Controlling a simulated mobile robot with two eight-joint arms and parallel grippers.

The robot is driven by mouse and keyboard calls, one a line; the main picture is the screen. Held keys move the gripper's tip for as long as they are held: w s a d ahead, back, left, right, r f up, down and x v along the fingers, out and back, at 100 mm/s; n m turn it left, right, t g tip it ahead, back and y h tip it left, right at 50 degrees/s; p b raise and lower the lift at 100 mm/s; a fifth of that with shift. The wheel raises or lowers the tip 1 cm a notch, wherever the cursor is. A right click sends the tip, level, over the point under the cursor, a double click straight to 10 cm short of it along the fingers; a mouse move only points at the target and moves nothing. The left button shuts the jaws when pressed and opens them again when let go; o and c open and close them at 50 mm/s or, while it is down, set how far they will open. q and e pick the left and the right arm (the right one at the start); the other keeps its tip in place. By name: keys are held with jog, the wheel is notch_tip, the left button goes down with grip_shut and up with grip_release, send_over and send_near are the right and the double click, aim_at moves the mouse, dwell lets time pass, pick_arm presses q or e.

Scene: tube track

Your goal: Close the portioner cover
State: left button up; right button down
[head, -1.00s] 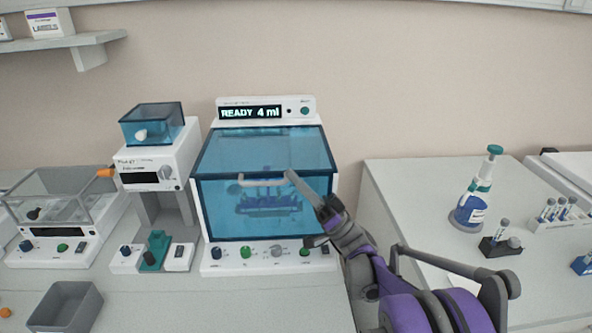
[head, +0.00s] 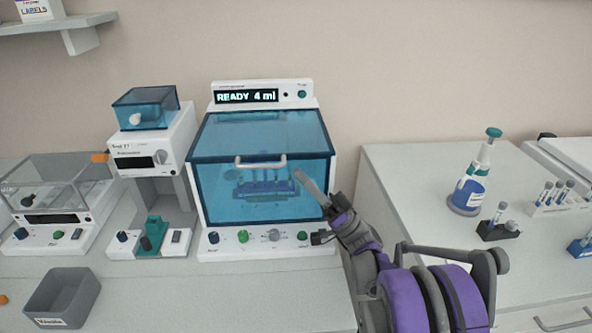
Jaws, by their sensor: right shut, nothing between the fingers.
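The portioner stands in the middle of the head view, with a display reading "READY 4 ml". Its see-through blue cover (head: 225,190) is down over the front, and a pale bar handle (head: 260,163) runs across it. A rack with tubes (head: 265,188) shows through the cover. My right gripper (head: 300,175) is shut and empty in front of the cover's right part, just right of the handle and apart from it. My left gripper is not in view.
A smaller device with a blue lid (head: 147,107) stands left of the portioner. A clear-lidded balance (head: 55,185) and a grey bin (head: 62,298) are further left. The right bench holds a dispenser bottle (head: 470,190) and a tube rack (head: 555,205). A gap separates the benches.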

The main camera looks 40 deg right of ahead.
jog(key=s+d+f, duration=0.1)
jog(key=s+d, duration=0.7)
jog(key=s, duration=0.2)
jog(key=shift+s+d, duration=0.15)
jog(key=shift+d, duration=0.2)
